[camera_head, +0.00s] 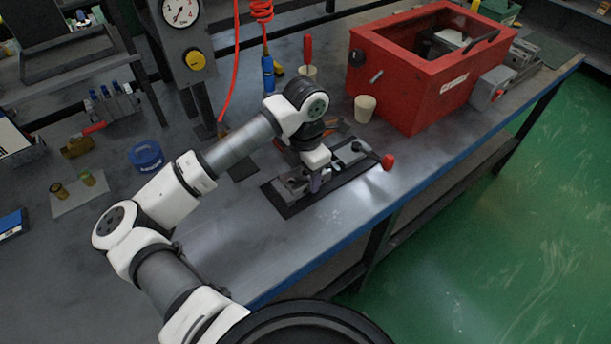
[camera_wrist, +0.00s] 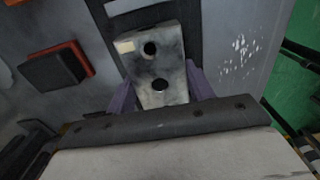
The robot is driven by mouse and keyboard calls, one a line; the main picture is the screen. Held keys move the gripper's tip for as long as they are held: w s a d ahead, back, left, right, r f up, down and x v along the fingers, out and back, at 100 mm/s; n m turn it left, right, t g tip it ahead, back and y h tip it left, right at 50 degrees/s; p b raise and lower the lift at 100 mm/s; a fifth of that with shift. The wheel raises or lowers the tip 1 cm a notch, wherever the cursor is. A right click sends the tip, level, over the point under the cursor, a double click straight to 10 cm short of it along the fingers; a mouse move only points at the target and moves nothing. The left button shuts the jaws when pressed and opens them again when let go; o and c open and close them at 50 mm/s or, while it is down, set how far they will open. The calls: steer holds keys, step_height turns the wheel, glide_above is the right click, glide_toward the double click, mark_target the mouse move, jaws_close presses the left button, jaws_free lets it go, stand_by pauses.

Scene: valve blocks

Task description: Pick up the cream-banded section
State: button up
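A worn grey metal block with two round holes (camera_wrist: 160,68) is in the upper middle of the wrist view. A small cream patch marks its upper left corner, so it looks like the cream-banded section. My gripper (camera_wrist: 163,92) has its purple-grey fingers on either side of the block's near part. I cannot tell whether they press on it. In the head view, my gripper (camera_head: 308,183) is low over the left part of a dark fixture plate (camera_head: 290,207) on the bench. The block is hard to make out there, largely hidden by my wrist.
A clamp with a red knob (camera_head: 387,162) stands at the fixture's right. A red open box (camera_head: 425,85) and a cream cup (camera_head: 364,108) are behind it. A blue ring-shaped container (camera_head: 146,155) lies left. The bench's blue front edge (camera_head: 335,247) is near; green floor lies beyond.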

steer(key=c, duration=0.7)
steer(key=shift+c, duration=0.3)
steer(key=shift+r, duration=0.15)
